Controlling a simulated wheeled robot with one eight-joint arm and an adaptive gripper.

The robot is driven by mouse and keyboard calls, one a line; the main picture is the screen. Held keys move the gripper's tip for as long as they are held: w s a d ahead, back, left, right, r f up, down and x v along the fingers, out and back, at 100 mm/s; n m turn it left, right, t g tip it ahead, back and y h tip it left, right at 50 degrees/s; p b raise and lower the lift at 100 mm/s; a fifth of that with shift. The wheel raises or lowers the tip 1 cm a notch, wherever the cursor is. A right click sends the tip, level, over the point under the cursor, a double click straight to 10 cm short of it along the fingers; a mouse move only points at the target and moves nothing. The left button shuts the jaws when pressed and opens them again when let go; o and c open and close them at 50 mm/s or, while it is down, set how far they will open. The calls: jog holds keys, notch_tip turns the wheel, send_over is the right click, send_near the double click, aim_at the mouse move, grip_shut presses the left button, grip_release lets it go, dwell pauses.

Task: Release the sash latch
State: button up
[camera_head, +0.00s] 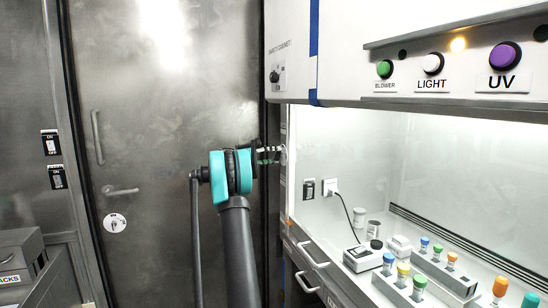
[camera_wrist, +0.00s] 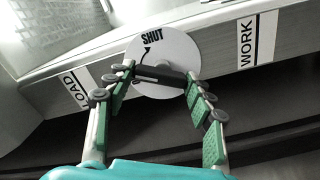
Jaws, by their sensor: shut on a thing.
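The sash latch is a dark bar handle (camera_wrist: 160,74) on a round white dial (camera_wrist: 163,52) marked "SHUT" with an arrow. In the wrist view the bar lies nearly level across the dial, tilted slightly down to the right. My gripper (camera_wrist: 160,76) has its green-padded fingers on both ends of the bar and is shut on it. In the head view my gripper (camera_head: 270,155) reaches the left side of the safety cabinet, where the dial (camera_head: 284,155) shows only edge-on. The fingers partly hide the latch there.
The dial sits on a grey rail between a "WORK" label (camera_wrist: 246,42) and a partly covered label ending in "OAD" (camera_wrist: 75,88). Right of my arm is the lit cabinet with vial racks (camera_head: 445,272). Behind is a metal door with a lever handle (camera_head: 120,190).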

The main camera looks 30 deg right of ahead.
jog(key=n, duration=0.5)
jog(key=shift+w+n, duration=0.15)
jog(key=shift+n, duration=0.25)
dwell(0.4)
jog(key=o, duration=1.2)
jog(key=shift+c, duration=0.2)
jog(key=shift+a, duration=0.1)
jog(key=v, duration=1.2)
jog(key=shift+f, duration=0.1)
